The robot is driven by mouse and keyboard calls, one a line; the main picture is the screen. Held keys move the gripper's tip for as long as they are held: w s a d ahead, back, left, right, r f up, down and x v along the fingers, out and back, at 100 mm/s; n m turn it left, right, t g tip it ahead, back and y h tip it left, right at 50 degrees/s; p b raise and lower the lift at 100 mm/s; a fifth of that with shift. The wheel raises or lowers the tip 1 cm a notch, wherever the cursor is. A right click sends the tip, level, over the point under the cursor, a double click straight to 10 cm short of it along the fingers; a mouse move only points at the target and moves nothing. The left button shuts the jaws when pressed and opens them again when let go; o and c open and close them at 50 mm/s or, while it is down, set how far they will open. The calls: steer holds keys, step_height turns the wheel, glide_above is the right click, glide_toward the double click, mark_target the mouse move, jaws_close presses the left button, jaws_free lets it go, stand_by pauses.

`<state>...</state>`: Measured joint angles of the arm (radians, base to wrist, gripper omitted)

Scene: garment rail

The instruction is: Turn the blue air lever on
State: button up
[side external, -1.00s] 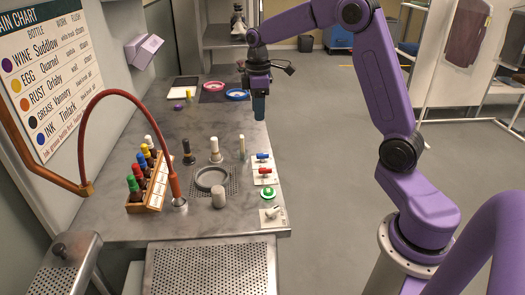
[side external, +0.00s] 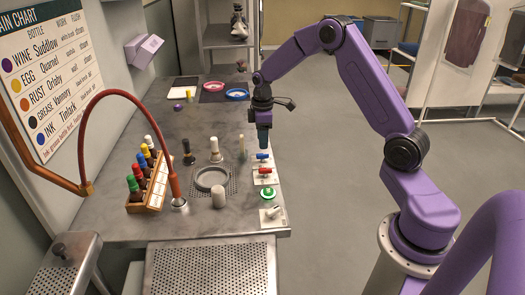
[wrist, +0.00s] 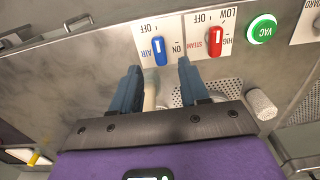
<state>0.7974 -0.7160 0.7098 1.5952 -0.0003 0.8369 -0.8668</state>
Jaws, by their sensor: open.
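The blue air lever (side external: 263,156) is on a white plate at the bench's right edge. In the wrist view the blue lever (wrist: 160,50) lies along the picture's vertical, with OFF printed above it and ON to its right. My gripper (side external: 264,149) points down just above the blue lever in the side view. In the wrist view my gripper (wrist: 160,75) is open and empty, and the lever shows just beyond the gap between its fingertips. I cannot tell whether a finger touches it.
A red steam lever (wrist: 215,41) sits close to the right of the blue one in the wrist view. A green VAC button (wrist: 262,28) is farther right. A bottle rack (side external: 148,180), a round metal ring (side external: 211,178) and a hose (side external: 120,92) stand on the bench.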

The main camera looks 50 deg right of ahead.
mark_target(263, 154)
steer(key=shift+f, duration=2.7)
steer(key=shift+c, duration=0.3)
jaws_close()
